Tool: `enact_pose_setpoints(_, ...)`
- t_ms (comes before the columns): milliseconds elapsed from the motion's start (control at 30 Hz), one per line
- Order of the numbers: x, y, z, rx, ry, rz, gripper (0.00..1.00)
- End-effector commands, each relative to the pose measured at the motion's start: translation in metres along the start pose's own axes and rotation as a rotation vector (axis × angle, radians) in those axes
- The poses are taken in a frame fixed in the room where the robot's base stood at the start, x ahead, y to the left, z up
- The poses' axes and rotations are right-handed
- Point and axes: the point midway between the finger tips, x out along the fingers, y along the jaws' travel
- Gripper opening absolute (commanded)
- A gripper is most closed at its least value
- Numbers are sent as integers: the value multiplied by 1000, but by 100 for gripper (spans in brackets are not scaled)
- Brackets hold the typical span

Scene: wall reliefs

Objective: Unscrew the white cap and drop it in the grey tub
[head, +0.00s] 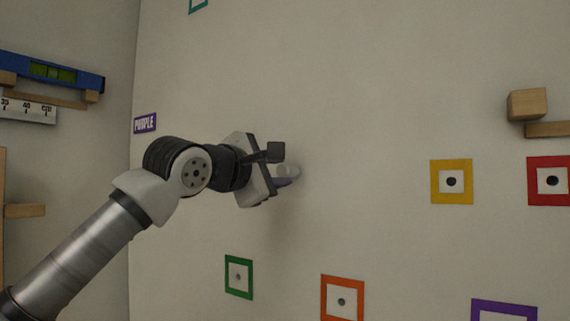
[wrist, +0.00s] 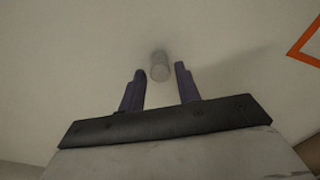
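The white cap (head: 290,170) sticks out from the pale wall in the head view, just right of my gripper and partly behind its fingers. It is round and off-white, close in colour to the wall. In the wrist view the cap (wrist: 160,66) shows beyond and between the two dark fingertips. My gripper (head: 283,167) is open and empty, with its fingers pointing at the wall. The fingertips (wrist: 160,73) stand to the left and right of the cap, with a gap on each side. No grey tub is in either view.
Coloured square frames with dark centres are on the wall: yellow (head: 451,182), red (head: 549,181), green (head: 239,277) and orange (head: 342,299). A wooden block (head: 526,104) sits on a small ledge at right. A blue level (head: 52,72) is at upper left. The wall around the cap is bare.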

Motion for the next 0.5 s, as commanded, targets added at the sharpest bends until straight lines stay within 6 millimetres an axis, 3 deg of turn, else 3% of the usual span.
enact_pose_setpoints(267, 0, 1, 0, 184, 0, 0, 33)
enact_pose_setpoints(500, 0, 2, 1, 487, 1, -1, 33)
